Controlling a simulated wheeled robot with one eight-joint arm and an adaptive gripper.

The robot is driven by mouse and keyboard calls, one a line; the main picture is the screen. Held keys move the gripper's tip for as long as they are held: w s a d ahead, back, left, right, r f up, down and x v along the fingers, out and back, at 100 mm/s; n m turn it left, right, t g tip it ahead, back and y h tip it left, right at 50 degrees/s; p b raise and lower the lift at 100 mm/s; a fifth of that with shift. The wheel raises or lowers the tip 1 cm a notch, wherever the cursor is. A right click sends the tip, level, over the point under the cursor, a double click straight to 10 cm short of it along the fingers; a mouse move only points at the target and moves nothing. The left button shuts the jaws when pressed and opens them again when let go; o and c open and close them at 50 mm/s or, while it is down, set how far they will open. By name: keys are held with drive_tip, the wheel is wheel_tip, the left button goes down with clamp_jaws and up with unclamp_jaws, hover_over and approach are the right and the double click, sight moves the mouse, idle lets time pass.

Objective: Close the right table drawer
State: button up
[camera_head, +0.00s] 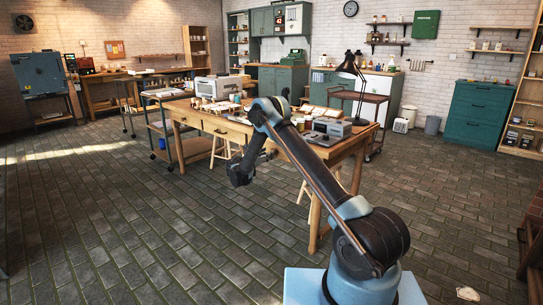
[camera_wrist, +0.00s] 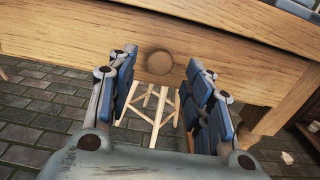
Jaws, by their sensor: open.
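The wooden table (camera_head: 330,152) stands mid-room in the head view, with a drawer front (camera_head: 215,128) on its near long side. My arm covers the right part of that side. In the wrist view a plain wooden front (camera_wrist: 60,40) with a round wooden knob (camera_wrist: 159,63) fills the upper part. My gripper (camera_wrist: 163,58) is open, with its blue-padded fingers either side of the knob and nothing visibly held. It also shows in the head view (camera_head: 239,174), in front of the table. I cannot tell how far the right drawer sticks out.
A wooden stool (camera_wrist: 152,104) stands under the table, below my fingers. Cups, a grey box (camera_head: 332,127) and a black lamp (camera_head: 350,68) are on the tabletop. A wheeled cart (camera_head: 160,130) stands at the table's left end.

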drive_tip(key=v, duration=0.6)
